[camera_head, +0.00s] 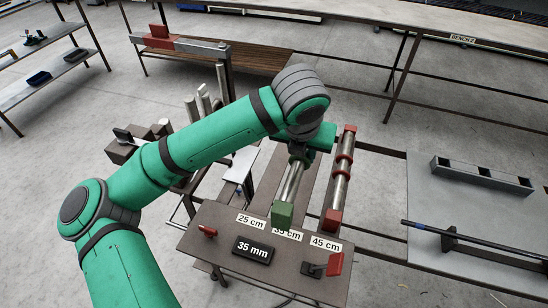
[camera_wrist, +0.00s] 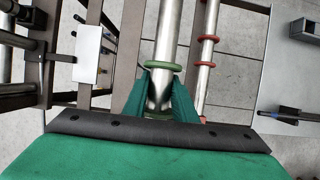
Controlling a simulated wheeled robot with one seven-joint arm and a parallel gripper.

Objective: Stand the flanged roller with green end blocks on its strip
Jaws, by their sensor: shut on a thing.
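The flanged roller (camera_head: 291,180) is a shiny metal rod with a green end block (camera_head: 283,214) at its near end. My gripper (camera_head: 298,152) is shut on it near its far part. In the wrist view the rod (camera_wrist: 167,35) runs between my green fingers (camera_wrist: 160,95), with a green flange ring (camera_wrist: 163,66) just beyond them. The far end block is hidden behind my wrist in the head view. The near block is over the brown plate by the "35 cm" label (camera_head: 287,234), which it partly covers. I cannot tell whether it touches the plate.
A similar roller with red end blocks (camera_head: 341,175) lies close on the right; its red flange (camera_wrist: 208,38) shows in the wrist view. The plate (camera_head: 215,240) carries "25 cm" and "45 cm" labels and a black "35 mm" block (camera_head: 253,249). A grey table (camera_head: 480,220) stands right.

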